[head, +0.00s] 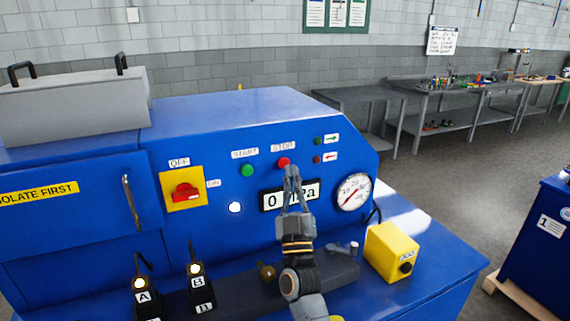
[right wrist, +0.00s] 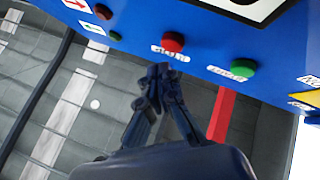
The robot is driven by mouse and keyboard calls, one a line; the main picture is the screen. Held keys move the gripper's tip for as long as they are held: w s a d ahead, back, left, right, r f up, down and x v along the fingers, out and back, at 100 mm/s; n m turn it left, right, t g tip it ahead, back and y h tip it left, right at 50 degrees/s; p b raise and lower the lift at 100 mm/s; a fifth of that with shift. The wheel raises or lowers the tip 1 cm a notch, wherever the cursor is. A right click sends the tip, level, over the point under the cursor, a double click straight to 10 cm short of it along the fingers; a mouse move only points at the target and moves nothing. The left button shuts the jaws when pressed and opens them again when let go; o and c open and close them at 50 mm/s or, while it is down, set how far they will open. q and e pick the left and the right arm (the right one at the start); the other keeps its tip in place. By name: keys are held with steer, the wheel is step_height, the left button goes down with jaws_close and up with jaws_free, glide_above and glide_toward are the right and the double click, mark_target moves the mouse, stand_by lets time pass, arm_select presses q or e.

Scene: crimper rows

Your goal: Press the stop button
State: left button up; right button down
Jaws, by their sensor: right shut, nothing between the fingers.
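The red stop button (head: 283,162) sits on the blue sloped panel of the machine, under a label reading STOP. In the right wrist view the stop button (right wrist: 173,42) is just beyond the fingertips. My right gripper (head: 291,168) is shut and empty, its tips pointing up at the panel just below and right of the stop button. In the right wrist view the gripper (right wrist: 158,72) shows below the STOP label, and I cannot tell whether it touches the panel. My left gripper is not in view.
A green start button (head: 247,170) is left of the stop button. A red rotary switch (head: 185,192) on a yellow plate is further left. A display (head: 310,192) is partly behind my gripper. A gauge (head: 352,192) and a yellow box (head: 392,252) are at the right.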

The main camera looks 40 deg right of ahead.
steer(key=s, duration=0.2)
steer(key=s+a+p, duration=0.1)
steer(key=s, duration=0.1)
steer(key=shift+s+a, duration=0.1)
steer(key=shift+a, duration=0.05)
stand_by(0.9)
